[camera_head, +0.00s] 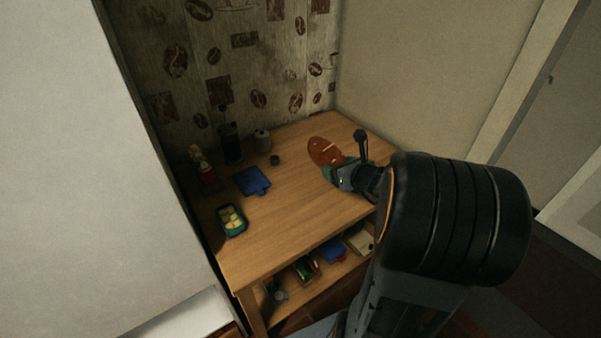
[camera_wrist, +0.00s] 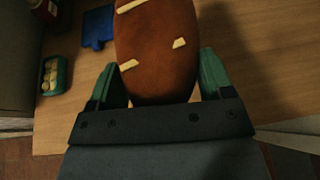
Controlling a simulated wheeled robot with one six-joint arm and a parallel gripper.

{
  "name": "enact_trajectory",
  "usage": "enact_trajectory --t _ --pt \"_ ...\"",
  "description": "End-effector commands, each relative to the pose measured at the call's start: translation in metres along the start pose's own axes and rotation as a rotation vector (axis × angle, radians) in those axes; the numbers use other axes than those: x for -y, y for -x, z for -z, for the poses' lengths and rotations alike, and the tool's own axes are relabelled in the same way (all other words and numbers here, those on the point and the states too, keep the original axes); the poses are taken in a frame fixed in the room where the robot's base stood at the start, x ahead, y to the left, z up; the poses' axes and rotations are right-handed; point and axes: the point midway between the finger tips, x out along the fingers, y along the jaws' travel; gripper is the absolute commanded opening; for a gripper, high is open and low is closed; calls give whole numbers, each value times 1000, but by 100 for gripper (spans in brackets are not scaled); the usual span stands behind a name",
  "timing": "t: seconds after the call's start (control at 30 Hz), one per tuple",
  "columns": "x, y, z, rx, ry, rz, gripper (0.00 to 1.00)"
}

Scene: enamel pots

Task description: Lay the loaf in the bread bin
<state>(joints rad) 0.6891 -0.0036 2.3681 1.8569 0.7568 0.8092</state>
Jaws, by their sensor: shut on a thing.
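The loaf (camera_head: 322,150) is a reddish-brown oval with pale slashes on top, at the back right of the wooden table in the head view. In the wrist view the loaf (camera_wrist: 157,50) fills the space between my green fingers, its far end cut off by the frame. My gripper (camera_wrist: 160,80) is shut on its near end, one finger on each side. My gripper also shows in the head view (camera_head: 332,172). I cannot tell whether the loaf touches the table. Nothing in view is clearly a bread bin.
A teal tray of pale yellow pieces (camera_head: 232,219) sits at the table's front left. A blue board (camera_head: 252,181) lies behind it. Dark and grey canisters (camera_head: 262,141) and a red bottle (camera_head: 208,174) stand at the back left. Several things lie on the shelf below. The table's middle is clear.

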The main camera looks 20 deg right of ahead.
Motion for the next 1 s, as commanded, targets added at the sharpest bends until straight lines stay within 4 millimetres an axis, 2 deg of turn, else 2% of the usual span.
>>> enact_trajectory --t 0.1,0.23,0.57,0.7,0.83,1.0 --pt "1 9 5 3 17 -35 33" --pt "-8 -2 10 1 37 -91 33" --pt "24 -81 16 2 36 -83 33" --pt "33 -108 32 1 34 -82 33" --pt "40 -125 42 2 36 -81 33" --pt "44 -137 47 4 38 -80 33"
